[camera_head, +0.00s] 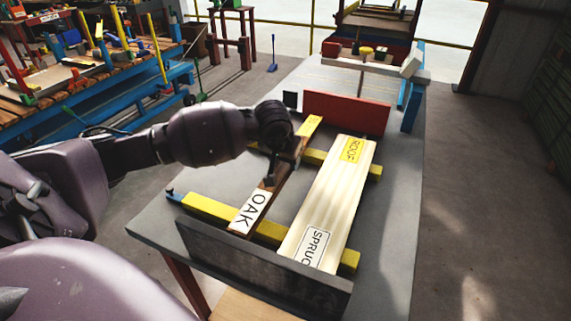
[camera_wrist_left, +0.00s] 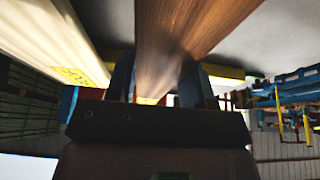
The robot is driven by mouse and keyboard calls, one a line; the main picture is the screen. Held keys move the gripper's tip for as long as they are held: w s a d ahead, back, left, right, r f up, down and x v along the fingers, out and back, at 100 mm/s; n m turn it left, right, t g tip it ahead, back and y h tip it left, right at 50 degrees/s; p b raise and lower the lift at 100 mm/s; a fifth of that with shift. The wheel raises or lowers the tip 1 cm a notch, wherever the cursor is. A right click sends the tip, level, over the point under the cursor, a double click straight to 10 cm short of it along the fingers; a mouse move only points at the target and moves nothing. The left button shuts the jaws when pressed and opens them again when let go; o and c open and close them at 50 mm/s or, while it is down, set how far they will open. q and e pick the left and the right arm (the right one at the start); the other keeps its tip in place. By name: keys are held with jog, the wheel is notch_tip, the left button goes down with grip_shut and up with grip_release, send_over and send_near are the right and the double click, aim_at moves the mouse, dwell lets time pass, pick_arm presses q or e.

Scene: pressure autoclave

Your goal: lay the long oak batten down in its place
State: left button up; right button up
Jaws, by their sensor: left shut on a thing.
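The long oak batten (camera_head: 252,211) is a dark brown strip with a white OAK label at its near end and a yellow mark at its far end. It lies along the left side of the spruce board, over the yellow crossbars; I cannot tell whether it touches them. My left gripper (camera_head: 273,180) is shut on the batten near its middle, from above. In the left wrist view the batten (camera_wrist_left: 188,35) runs between the two fingers (camera_wrist_left: 160,85). My right gripper is in neither view.
A pale spruce board (camera_head: 328,200) lies across the yellow crossbars (camera_head: 205,207). A dark board (camera_head: 260,268) stands at the near end and a red board (camera_head: 345,113) at the far end. The grey table (camera_head: 385,225) is clear on the right.

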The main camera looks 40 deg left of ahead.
pick_arm(q)
jog(key=shift+f, duration=0.65)
jog(key=shift+f, duration=0.4)
jog(key=o, duration=0.8)
jog(key=shift+f+b, duration=0.1)
jog(key=shift+b, duration=0.2)
jog(key=shift+c, duration=0.2)
jog(key=o, duration=0.5)
jog(key=shift+c, duration=0.2)
